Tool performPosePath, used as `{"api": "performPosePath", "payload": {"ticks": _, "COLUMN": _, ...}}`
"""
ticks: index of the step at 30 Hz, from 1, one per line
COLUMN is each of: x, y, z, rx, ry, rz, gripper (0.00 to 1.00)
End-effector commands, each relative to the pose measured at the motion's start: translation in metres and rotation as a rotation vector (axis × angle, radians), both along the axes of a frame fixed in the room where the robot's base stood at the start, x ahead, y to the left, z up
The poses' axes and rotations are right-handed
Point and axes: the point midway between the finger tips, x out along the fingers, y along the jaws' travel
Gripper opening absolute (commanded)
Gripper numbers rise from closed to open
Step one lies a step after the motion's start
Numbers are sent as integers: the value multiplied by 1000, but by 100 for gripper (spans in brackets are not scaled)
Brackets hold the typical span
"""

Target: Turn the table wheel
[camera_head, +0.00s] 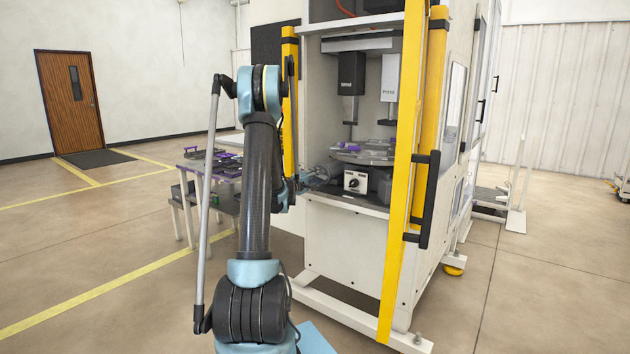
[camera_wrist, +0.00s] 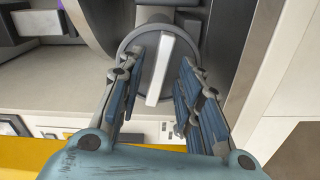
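The table wheel is a round grey disc (camera_wrist: 134,47) with a raised pale bar (camera_wrist: 160,69) across its face, in the middle of the wrist view. In the head view it appears as a small grey round shape (camera_head: 323,172) at the left of the machine opening, partly hidden by my arm. My gripper (camera_wrist: 159,66) is open, with one finger on each side of the bar. The bar stands between the fingers with gaps visible on both sides. The fingertips overlap the disc in the picture; I cannot tell whether they touch it.
The round machine table (camera_head: 372,153) sits above and behind the wheel. A white control box (camera_head: 355,181) with a black knob stands to its right. Yellow guard posts (camera_head: 405,200) flank the opening. A side table (camera_head: 190,163) with parts stands at left.

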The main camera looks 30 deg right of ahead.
Motion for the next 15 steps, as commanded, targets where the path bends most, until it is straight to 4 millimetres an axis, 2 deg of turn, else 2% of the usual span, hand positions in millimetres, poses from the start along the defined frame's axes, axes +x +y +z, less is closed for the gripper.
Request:
{"api": "performPosePath", "payload": {"ticks": 2, "x": 0, "y": 0, "z": 0, "rx": 0, "ry": 0, "rz": 0, "gripper": 32}}
{"api": "performPosePath", "payload": {"ticks": 6, "x": 0, "y": 0, "z": 0, "rx": 0, "ry": 0, "rz": 0, "gripper": 1}}
{"api": "performPosePath", "payload": {"ticks": 15, "x": 0, "y": 1, "z": -1, "rx": 4, "ry": -6, "rz": 0, "gripper": 0}}
